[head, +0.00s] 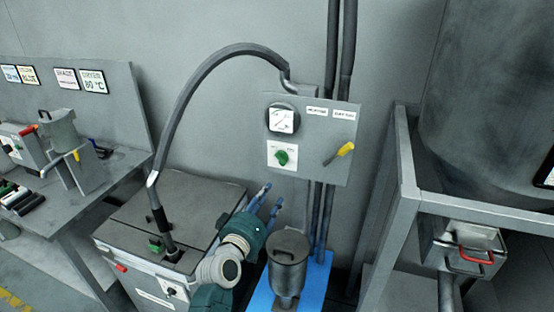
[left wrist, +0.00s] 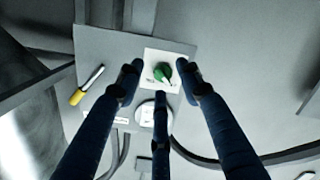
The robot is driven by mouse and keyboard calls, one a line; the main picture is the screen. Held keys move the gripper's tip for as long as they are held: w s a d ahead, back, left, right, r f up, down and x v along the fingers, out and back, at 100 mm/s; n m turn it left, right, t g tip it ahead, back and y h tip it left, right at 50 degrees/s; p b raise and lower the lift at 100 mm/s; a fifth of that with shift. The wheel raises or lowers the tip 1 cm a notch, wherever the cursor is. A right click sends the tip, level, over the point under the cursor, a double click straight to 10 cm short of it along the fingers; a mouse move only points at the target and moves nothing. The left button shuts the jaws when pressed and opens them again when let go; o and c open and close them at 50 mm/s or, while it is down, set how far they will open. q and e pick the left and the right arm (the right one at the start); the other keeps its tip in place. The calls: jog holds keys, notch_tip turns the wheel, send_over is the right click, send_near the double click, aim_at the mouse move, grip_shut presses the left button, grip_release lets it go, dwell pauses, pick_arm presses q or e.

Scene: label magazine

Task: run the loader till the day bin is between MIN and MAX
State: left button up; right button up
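A grey control panel (head: 330,125) on the wall carries a round gauge (head: 283,119), a green knob (head: 281,157) on a white plate and a yellow-handled lever (head: 339,153). My left gripper (head: 270,201) is below and left of the panel, its blue fingers spread and empty. In the left wrist view, the green knob (left wrist: 162,72) appears between the open fingertips (left wrist: 159,86), and the lever (left wrist: 86,86) is to the left. I cannot tell whether any finger touches the panel. A lidded grey canister (head: 288,248) stands on a blue base; its level is not visible. My right gripper is out of view.
A grey lidded box (head: 185,200) with a black hose (head: 215,58) stands left of my arm. A large grey vessel (head: 485,95) sits in a frame (head: 408,175) at right, with a red-handled fitting (head: 470,258) below. A workbench (head: 75,215) is at far left.

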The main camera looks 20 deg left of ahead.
pick_arm(q)
jog(key=n+t, duration=0.1)
send_near(279, 160)
jog(key=shift+y, duration=0.3)
jog(key=w, duration=0.2)
jog(key=w+p, duration=0.1)
jog(key=w, duration=0.1)
jog(key=w+p, duration=0.1)
jog(key=w, duration=0.2)
jog(key=shift+d+r, duration=0.15)
jog(key=shift+d, duration=0.15)
jog(key=shift+w, duration=0.65)
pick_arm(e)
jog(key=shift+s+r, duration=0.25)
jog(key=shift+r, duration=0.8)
pick_arm(q)
jog(key=shift+c, duration=0.5)
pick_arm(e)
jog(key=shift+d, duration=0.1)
pick_arm(q)
jog(key=c, duration=0.8)
grip_shut()
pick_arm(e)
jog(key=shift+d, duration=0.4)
